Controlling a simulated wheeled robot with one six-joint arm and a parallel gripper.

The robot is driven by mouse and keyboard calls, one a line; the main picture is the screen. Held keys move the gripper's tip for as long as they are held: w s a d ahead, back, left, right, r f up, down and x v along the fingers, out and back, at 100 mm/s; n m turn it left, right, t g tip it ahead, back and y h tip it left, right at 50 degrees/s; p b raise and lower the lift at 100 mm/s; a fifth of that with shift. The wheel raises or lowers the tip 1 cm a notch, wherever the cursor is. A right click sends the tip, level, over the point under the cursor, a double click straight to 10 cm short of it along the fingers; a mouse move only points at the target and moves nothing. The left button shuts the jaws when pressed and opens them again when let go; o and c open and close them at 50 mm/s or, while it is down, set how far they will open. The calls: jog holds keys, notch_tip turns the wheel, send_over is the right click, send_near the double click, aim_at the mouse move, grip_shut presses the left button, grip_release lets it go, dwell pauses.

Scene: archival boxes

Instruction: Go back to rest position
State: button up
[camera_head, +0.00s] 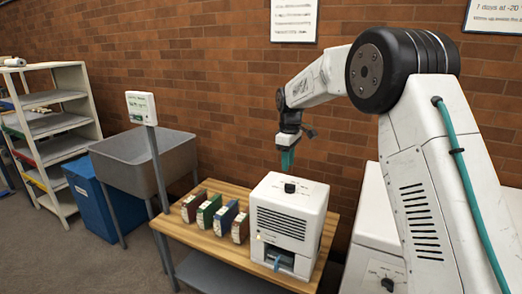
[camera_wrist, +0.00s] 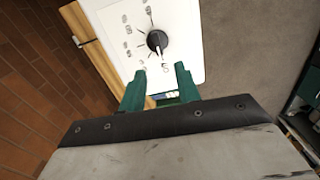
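My gripper (camera_head: 287,160) has green fingers and hangs pointing down above the white machine (camera_head: 284,228) on the wooden table. In the wrist view my gripper (camera_wrist: 161,72) shows two green fingers apart with nothing between them. The machine's top panel, with a black knob (camera_wrist: 157,40) and printed marks around it, lies beyond the fingertips. The knob also shows in the head view (camera_head: 290,187), a little below my gripper. The fingers look apart from the knob.
Several archival boxes (camera_head: 208,211) stand in a row on the wooden table (camera_head: 210,240), left of the machine. A grey sink (camera_head: 140,160), a blue bin (camera_head: 92,205) and a white shelf (camera_head: 72,165) are further left. A brick wall (camera_head: 200,80) stands behind.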

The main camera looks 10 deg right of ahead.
jog(key=s, duration=0.1)
jog(key=s+f+m, duration=0.1)
jog(key=s, duration=0.1)
jog(key=s+f+m+g, duration=0.1)
jog(key=shift+s+d+f, duration=0.15)
jog(key=shift+s+f, duration=0.1)
jog(key=shift+s, duration=0.1)
jog(key=s+d+r+m, duration=0.1)
jog(key=s+r+m, duration=0.1)
jog(key=s, duration=1.3)
jog(key=s+d+r+m+t, duration=0.1)
jog(key=s+r+m, duration=0.2)
jog(key=s, duration=1.2)
jog(key=s+d+r+m+t, duration=0.1)
jog(key=s+r+m, duration=0.2)
jog(key=s, duration=1.2)
notch_tip(320, 180, up, 2)
jog(key=shift+d+r, duration=0.1)
jog(key=shift+d, duration=0.2)
